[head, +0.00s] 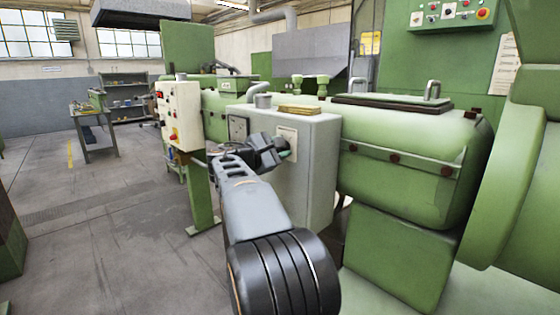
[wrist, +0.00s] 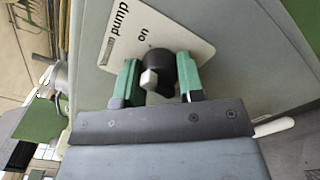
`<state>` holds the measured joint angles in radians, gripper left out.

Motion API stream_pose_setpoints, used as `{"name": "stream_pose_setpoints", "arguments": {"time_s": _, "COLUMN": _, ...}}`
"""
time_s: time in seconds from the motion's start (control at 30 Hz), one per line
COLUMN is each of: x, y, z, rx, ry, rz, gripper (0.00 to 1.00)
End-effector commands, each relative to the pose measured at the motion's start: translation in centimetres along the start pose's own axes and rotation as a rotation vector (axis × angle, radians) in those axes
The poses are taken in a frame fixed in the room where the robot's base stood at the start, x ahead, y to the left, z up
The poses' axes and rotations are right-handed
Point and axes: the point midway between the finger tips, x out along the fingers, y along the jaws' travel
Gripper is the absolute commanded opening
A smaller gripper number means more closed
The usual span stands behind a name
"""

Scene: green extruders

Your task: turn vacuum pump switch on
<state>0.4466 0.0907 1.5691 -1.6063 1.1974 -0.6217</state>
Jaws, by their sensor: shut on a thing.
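In the head view the plate (head: 287,136) is on the front of a grey cabinet (head: 318,165). My gripper (wrist: 160,82) is at the switch, with one green finger on each side of the knob, shut on it. In the head view my gripper (head: 281,153) hides most of the knob.
A second dark switch plate (head: 238,129) is left of the pump plate on the cabinet. A white control box (head: 180,115) stands further left on a green post. Green extruder bodies (head: 410,150) fill the right side. The floor on the left (head: 110,230) is open.

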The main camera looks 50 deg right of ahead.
Motion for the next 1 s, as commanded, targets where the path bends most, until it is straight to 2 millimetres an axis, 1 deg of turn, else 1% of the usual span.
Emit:
{"name": "stream_pose_setpoints", "arguments": {"time_s": 0.03, "x": 0.00, "y": -0.44, "z": -0.41, "rx": 0.038, "ry": 0.000, "rz": 0.000, "gripper": 0.12}}
{"name": "stream_pose_setpoints", "arguments": {"time_s": 0.2, "x": 0.00, "y": -0.33, "z": -0.35, "rx": 0.168, "ry": 0.001, "rz": -0.001, "gripper": 0.12}}
{"name": "stream_pose_setpoints", "arguments": {"time_s": 0.5, "x": 0.01, "y": -0.15, "z": -0.20, "rx": 0.320, "ry": 0.001, "rz": -0.001, "gripper": 0.12}}
{"name": "stream_pose_setpoints", "arguments": {"time_s": 0.7, "x": 0.01, "y": -0.07, "z": -0.13, "rx": 0.368, "ry": 0.001, "rz": -0.002, "gripper": 0.12}}
{"name": "stream_pose_setpoints", "arguments": {"time_s": 1.0, "x": 0.01, "y": 0.02, "z": -0.05, "rx": 0.385, "ry": 0.001, "rz": -0.002, "gripper": 0.12}}
